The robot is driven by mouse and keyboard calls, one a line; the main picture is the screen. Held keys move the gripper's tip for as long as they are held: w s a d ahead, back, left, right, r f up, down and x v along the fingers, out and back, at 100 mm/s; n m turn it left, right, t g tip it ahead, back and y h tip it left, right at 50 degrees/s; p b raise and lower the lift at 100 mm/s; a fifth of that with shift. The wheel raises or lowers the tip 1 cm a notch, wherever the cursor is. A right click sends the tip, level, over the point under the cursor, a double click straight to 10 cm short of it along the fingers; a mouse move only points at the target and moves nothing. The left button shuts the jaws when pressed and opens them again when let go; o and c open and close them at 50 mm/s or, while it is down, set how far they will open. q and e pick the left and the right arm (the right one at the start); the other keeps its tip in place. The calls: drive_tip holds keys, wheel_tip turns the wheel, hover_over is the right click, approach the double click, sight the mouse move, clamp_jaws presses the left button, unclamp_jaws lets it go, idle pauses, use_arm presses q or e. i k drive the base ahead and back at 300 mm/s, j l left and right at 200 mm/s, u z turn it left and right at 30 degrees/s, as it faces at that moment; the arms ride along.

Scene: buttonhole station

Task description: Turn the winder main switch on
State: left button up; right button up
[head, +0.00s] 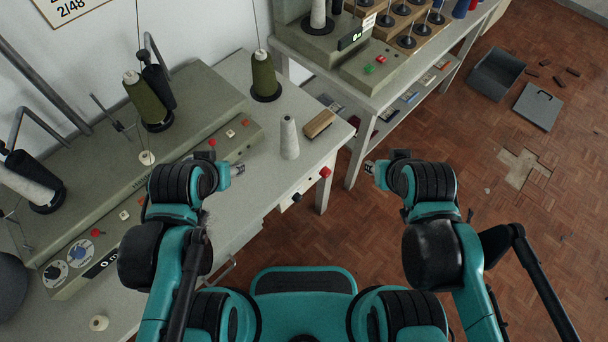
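A long grey-green winder (118,150) with thread cones stands on the light bench at left. A red knob (325,172) and a black knob (297,197) sit on the bench's front edge. No readable label shows which control is the main switch. My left gripper (240,169) is above the bench, left of the red knob and apart from it. My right gripper (369,167) is right of the red knob, over the floor. Both look empty; their finger opening is too small to judge.
A second bench (400,80) with a machine, red and green buttons and spools is behind. A grey open box (495,73) and lid lie on the floor.

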sight(325, 172)
drive_tip(key=k+l+z, duration=0.1)
drive_tip(key=k+l, duration=0.4)
drive_tip(key=l, duration=0.25)
drive_tip(key=k+l+z, duration=0.15)
drive_tip(key=l, duration=0.25)
drive_tip(key=k, duration=0.1)
